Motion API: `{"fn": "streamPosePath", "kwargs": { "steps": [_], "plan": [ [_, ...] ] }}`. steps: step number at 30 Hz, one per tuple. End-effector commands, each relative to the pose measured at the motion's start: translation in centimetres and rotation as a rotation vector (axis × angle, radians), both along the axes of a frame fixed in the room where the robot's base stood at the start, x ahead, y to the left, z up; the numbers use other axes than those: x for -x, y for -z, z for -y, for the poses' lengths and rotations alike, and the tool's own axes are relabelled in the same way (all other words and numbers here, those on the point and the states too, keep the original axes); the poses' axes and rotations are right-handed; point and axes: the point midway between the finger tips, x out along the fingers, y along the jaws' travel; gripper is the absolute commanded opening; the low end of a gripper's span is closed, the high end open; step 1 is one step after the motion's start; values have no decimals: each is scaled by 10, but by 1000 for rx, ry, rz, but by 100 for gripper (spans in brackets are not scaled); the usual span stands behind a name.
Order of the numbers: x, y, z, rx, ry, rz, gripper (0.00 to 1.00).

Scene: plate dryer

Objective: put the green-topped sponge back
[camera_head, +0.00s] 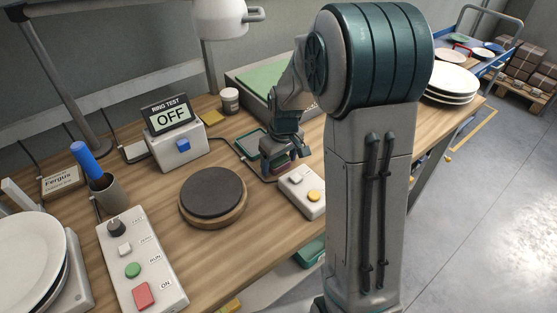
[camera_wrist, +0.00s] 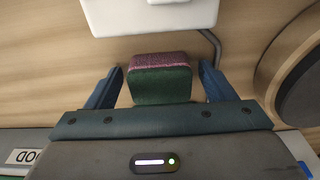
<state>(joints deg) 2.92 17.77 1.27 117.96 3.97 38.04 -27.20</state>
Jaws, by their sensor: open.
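The sponge (camera_wrist: 160,80) has a dark green layer and a purple-pink layer. In the wrist view it sits between the two fingers of my gripper (camera_wrist: 162,84). The fingers are open, with a visible gap on each side of the sponge. In the head view my gripper (camera_head: 284,168) is low over the table, between the green-rimmed tray (camera_head: 240,149) and the white two-button box (camera_head: 302,191). The sponge is mostly hidden there by my gripper.
The white box (camera_wrist: 150,14) and its cable lie just beyond the sponge. A round dark-topped turntable (camera_head: 211,192) stands to the left. The ring test box (camera_head: 176,148), control panel (camera_head: 139,262) and cup with a blue handle (camera_head: 104,190) are farther left.

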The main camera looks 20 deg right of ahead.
Motion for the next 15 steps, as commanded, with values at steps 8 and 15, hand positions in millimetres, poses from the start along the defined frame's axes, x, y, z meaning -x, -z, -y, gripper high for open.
{"fn": "streamPosePath", "kwargs": {
  "steps": [8,15],
  "plan": [
    [4,-51,2,0,0,8,77],
    [10,-98,4,0,0,4,77]
  ]
}}
